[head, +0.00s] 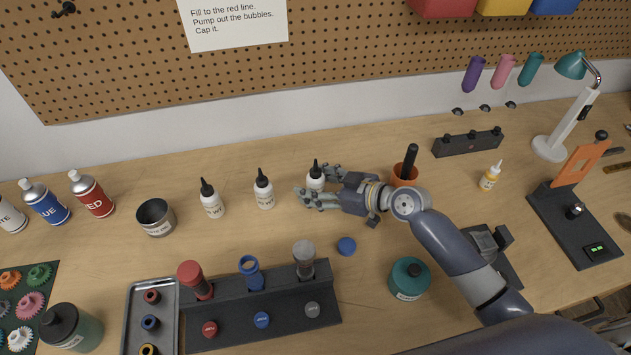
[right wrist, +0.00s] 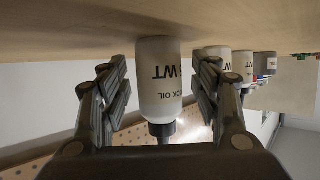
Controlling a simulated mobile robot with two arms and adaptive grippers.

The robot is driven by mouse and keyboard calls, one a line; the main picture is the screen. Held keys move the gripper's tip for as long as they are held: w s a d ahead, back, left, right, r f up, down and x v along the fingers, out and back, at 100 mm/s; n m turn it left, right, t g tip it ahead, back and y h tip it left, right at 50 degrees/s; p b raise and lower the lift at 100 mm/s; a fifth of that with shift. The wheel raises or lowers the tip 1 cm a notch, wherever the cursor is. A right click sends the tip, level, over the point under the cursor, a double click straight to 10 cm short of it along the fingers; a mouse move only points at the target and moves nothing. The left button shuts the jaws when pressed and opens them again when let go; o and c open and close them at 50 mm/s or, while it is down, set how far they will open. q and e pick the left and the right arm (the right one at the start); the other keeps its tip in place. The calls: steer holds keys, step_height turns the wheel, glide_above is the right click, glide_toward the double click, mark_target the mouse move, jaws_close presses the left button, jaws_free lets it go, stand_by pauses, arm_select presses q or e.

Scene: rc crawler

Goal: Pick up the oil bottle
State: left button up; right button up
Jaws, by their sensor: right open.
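Three white oil bottles with black nozzle caps stand in a row on the bench: a left one (head: 211,200), a middle one (head: 263,190) and a right one (head: 316,177). My right gripper (head: 318,187) is at the right bottle, with its fingers on either side of it. In the right wrist view, that bottle (right wrist: 159,82) stands between the two open fingers, with a gap on each side. Its label reads "OIL" and "WT", the rest being partly hidden. The other bottles show behind it in that view. My left gripper is not in view.
A dark shock stand (head: 270,326) and a loose blue cap (head: 346,246) are in front of the bottles. A metal cup (head: 156,217) and spray cans (head: 91,194) stand to the left. An orange cup (head: 404,176) with a black-handled tool is right of the gripper, near my forearm.

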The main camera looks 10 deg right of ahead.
steer(key=shift+c, duration=0.3)
steer(key=c, duration=1.1)
steer(key=shift+c, duration=0.2)
steer(key=shift+r, duration=0.1)
step_height(320, 180, up, 10)
steer(key=shift+f+b, duration=0.1)
steer(key=shift+b, duration=0.4)
